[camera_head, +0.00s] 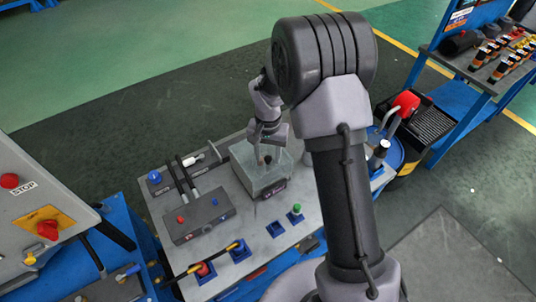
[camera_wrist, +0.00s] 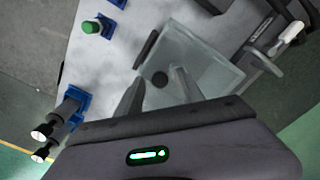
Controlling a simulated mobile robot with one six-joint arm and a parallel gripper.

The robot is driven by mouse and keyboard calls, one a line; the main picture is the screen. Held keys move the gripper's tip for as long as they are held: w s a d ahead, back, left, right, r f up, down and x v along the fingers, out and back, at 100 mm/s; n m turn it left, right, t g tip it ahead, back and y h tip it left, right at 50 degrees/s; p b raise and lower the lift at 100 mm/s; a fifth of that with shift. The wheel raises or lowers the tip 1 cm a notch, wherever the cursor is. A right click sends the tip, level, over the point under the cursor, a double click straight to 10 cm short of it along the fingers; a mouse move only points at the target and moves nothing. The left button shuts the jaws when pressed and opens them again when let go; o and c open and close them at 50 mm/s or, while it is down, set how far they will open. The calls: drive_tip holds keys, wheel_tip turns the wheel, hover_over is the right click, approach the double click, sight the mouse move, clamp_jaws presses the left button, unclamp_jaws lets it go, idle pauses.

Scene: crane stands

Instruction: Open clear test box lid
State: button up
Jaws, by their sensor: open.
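The clear test box (camera_head: 259,179) stands on the grey workbench, with its transparent lid level on top as far as I can tell. My gripper (camera_head: 268,148) is above the box, pointing down. Whether the fingers touch the lid cannot be told. My arm hides the area right of the box in the head view.
A grey control box with levers (camera_head: 200,215) stands left of the test box. A green button (camera_head: 296,209) and a red button (camera_head: 203,269) sit along the front of the bench (camera_head: 240,228). A red-handled device (camera_head: 405,103) is at the right. A STOP panel (camera_head: 30,205) stands far left.

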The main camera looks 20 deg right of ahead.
clamp_jaws()
idle(1.3)
